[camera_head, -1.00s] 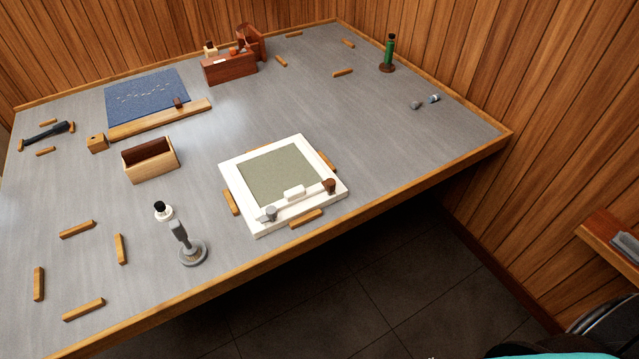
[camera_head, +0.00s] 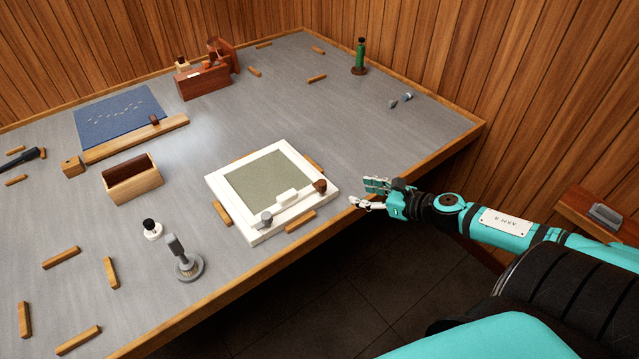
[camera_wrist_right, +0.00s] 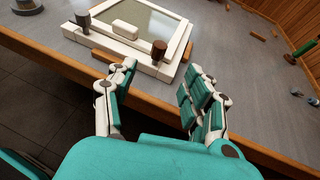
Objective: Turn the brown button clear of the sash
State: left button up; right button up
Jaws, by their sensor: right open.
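The brown button (camera_head: 320,186) sits at the right end of the front bar of a white sash (camera_head: 236,229), which lies flat on the table around a grey-green panel. A grey button (camera_head: 266,218) is at the bar's left end, and a white block lies between them. In the right wrist view the brown button (camera_wrist_right: 159,48) stands beyond my fingers. My right gripper (camera_head: 364,194) is open and empty, just off the table's front edge, to the right of the brown button and apart from it. It also shows in the right wrist view (camera_wrist_right: 158,98). My left gripper is not in view.
Wooden blocks, one of them (camera_head: 300,221) at the front, lie against the sash's sides. The table right of the sash is mostly clear.

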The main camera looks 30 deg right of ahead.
aim_at(324, 184)
jog(key=p+x, duration=0.1)
jog(key=x, duration=1.4)
jog(key=shift+f+p, duration=0.15)
jog(key=shift+p, duration=0.15)
jog(key=shift+c, duration=0.4)
grip_shut()
